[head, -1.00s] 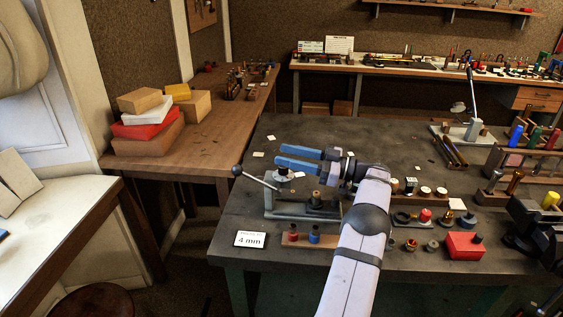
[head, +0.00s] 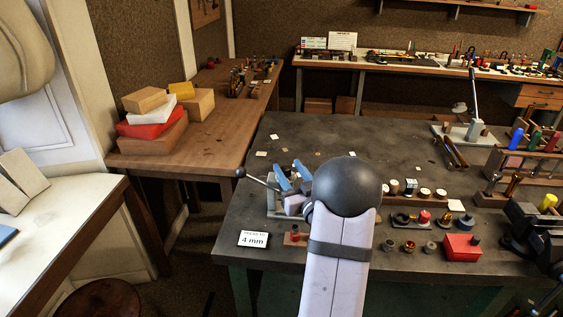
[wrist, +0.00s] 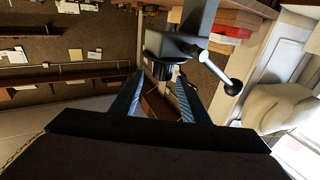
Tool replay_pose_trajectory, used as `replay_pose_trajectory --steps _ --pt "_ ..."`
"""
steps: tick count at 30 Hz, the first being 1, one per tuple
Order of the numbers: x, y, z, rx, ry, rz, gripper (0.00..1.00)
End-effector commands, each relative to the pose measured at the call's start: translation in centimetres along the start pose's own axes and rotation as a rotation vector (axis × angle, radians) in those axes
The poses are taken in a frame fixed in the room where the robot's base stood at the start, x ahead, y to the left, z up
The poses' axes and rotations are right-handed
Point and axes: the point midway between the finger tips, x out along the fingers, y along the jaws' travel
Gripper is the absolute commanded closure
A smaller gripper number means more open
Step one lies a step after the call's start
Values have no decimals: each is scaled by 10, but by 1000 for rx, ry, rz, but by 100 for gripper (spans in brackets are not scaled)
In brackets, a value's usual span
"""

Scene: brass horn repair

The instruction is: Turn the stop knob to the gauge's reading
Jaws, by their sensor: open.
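A small lever fixture stands at the left front of the dark bench; its lever ends in a dark ball (head: 240,172), also seen in the wrist view (wrist: 234,87). The card (head: 253,239) in front of it reads "4 mm". My gripper (head: 292,172) is open, its blue fingers over the fixture. In the wrist view my gripper (wrist: 160,78) has its fingertips either side of a dark round knob (wrist: 163,70) under the grey fixture body (wrist: 185,42). I cannot tell whether they touch it. My arm hides much of the fixture in the head view.
A wooden block with a red plug (head: 295,236) sits just in front of the fixture. Brass parts and a red box (head: 462,247) lie to the right. A lever press (head: 473,125) stands at the back right. The bench's back middle (head: 340,130) is bare.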

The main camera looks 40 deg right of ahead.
Motion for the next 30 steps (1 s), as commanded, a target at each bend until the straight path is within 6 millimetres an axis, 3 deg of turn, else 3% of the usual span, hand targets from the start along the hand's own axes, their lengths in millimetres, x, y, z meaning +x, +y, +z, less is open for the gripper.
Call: replay_pose_trajectory --steps 6,13,30 --pt "-13 -3 14 -20 -61 30 59" --pt "-10 -3 15 -21 -64 31 59" --pt "51 -1 18 -21 -64 30 59"
